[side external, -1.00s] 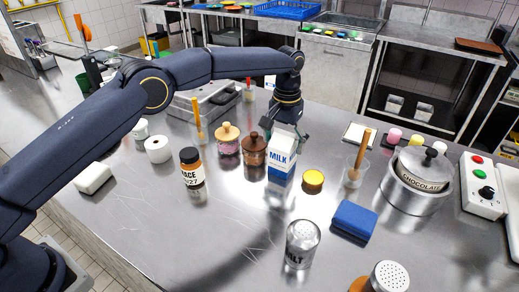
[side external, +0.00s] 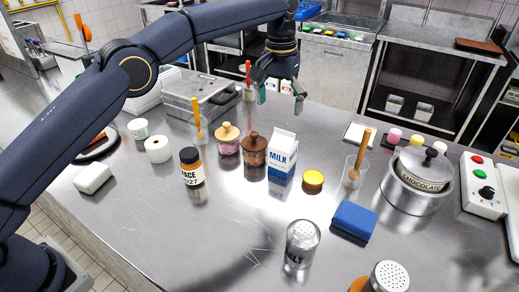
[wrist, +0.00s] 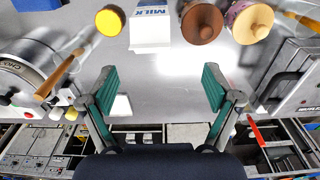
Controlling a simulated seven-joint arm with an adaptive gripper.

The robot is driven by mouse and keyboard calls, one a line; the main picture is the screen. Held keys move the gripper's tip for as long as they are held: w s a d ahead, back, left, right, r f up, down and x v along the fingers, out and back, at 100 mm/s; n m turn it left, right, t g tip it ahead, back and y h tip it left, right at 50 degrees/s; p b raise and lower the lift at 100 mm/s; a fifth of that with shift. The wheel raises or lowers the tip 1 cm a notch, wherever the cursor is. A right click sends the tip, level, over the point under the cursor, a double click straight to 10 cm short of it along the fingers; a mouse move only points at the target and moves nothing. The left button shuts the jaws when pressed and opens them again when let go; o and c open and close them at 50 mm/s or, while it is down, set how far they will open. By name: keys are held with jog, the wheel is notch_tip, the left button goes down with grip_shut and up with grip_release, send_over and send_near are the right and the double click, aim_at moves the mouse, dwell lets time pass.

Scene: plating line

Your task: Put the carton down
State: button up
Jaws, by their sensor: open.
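The white and blue milk carton (side external: 283,153) stands upright on the steel table in the side view. It also shows at the top of the wrist view (wrist: 151,28), apart from my fingers. My gripper (side external: 281,102) is open and empty, raised above and behind the carton in the side view. In the wrist view, its green fingers (wrist: 161,88) are spread wide with nothing between them.
A brown-lidded jar (side external: 254,156) stands close left of the carton, and a yellow-topped tub (side external: 313,181) is to its right. A glass with a wooden-handled tool (side external: 355,172) and a chocolate pot (side external: 417,181) are farther right. Clear table lies in front of the carton.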

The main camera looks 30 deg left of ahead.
jog(key=s+a+r+t, duration=0.3)
jog(key=s+a+r, duration=1.05)
jog(key=s, duration=0.25)
jog(key=s+a+f, duration=0.1)
jog(key=s+f, duration=0.2)
jog(key=s, duration=0.3)
jog(key=s+a+f+t, duration=0.1)
jog(key=s+a+f, duration=0.1)
jog(key=s, duration=0.5)
jog(key=s+a+f+t, duration=0.1)
jog(key=s+a+f, duration=0.1)
jog(key=s, duration=0.4)
jog(key=shift+s+a+f, duration=0.2)
jog(key=shift+a+f, duration=0.05)
jog(key=shift+f, duration=0.6)
